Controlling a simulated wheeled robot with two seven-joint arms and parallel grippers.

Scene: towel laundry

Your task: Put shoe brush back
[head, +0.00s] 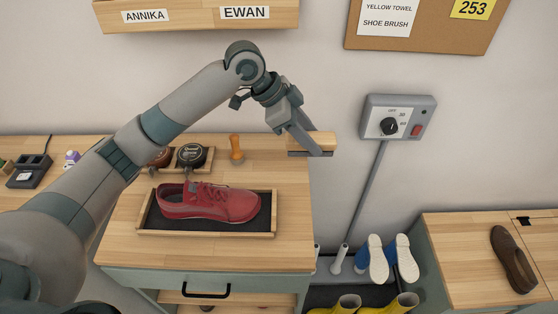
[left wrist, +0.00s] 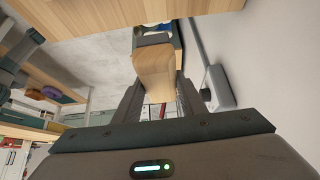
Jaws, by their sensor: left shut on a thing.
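The shoe brush (head: 322,139) has a pale wooden back and a dark underside. My left gripper (head: 306,140) is shut on it and holds it in the air by the wall, at the back right corner of the wooden worktop (head: 285,252). In the left wrist view the brush's wooden back (left wrist: 155,72) sits between the two fingers (left wrist: 158,98). A red shoe (head: 208,203) lies in a dark-lined wooden tray (head: 205,234) on the worktop. My right gripper is not in view.
Two round tins (head: 191,155) and an orange-brown wooden-handled item (head: 236,150) stand behind the tray. A control box (head: 398,118) is on the wall to the right. A brown shoe (head: 512,259) lies on the right bench. A corkboard note reads "yellow towel, shoe brush".

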